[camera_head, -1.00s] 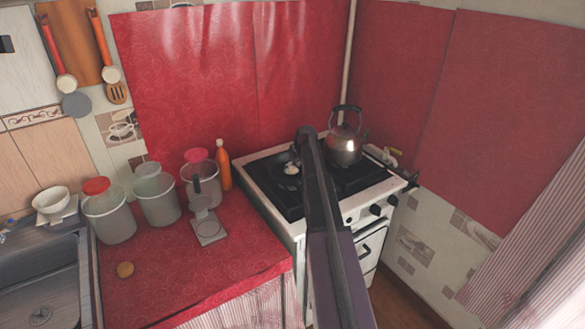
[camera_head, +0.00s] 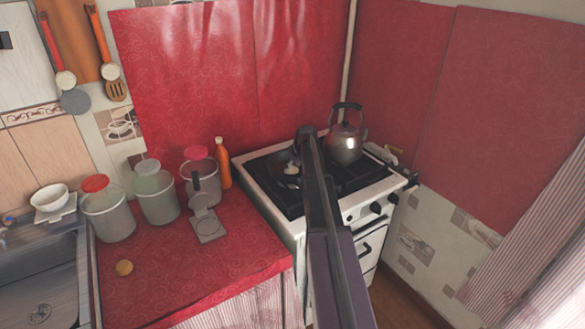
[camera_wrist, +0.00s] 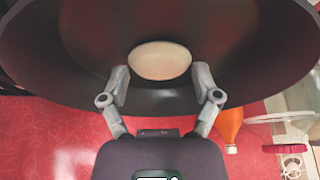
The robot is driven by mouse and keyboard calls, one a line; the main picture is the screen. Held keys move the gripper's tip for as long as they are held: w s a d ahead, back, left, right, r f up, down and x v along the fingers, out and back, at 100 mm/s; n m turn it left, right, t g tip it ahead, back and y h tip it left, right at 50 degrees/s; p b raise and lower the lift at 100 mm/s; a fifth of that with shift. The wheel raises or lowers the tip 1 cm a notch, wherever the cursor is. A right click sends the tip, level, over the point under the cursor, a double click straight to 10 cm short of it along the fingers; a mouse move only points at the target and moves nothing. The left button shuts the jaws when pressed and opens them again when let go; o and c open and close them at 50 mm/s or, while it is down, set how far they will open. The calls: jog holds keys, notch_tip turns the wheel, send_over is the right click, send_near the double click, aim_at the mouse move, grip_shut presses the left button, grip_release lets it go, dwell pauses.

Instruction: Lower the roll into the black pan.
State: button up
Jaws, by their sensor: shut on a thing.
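The pale, rounded roll (camera_wrist: 160,60) is between the two grey fingers of my gripper (camera_wrist: 160,76) in the wrist view. My gripper is shut on it. The black pan (camera_wrist: 255,55) fills the upper part of that view, and the roll shows against its inside. I cannot tell whether the roll touches the pan's bottom. In the head view the black pan (camera_head: 284,182) is on the stove's left side, and a small pale part of the roll (camera_head: 291,169) shows there. My arm hides most of the gripper in that view.
A metal kettle (camera_head: 345,146) stands on the white stove (camera_head: 292,222), right of my arm. A small brown round thing (camera_head: 124,267) lies at the counter's front.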

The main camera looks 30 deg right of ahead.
aim_at(293, 169)
jog(key=o, duration=1)
jog(key=shift+r, duration=0.15)
notch_tip(293, 169, up, 11)
jog(key=p, duration=1.2)
jog(key=shift+s+a+f+b, duration=0.1)
jog(key=shift+s+a+b, duration=0.2)
jog(key=shift+a, duration=0.45)
jog(key=shift+s+a+f+b, duration=0.1)
jog(key=shift+s+a, duration=0.3)
jog(key=shift+a, duration=0.4)
jog(key=shift+s+a+b, duration=0.15)
jog(key=shift+s+a, duration=0.2)
jog(key=shift+a, duration=0.4)
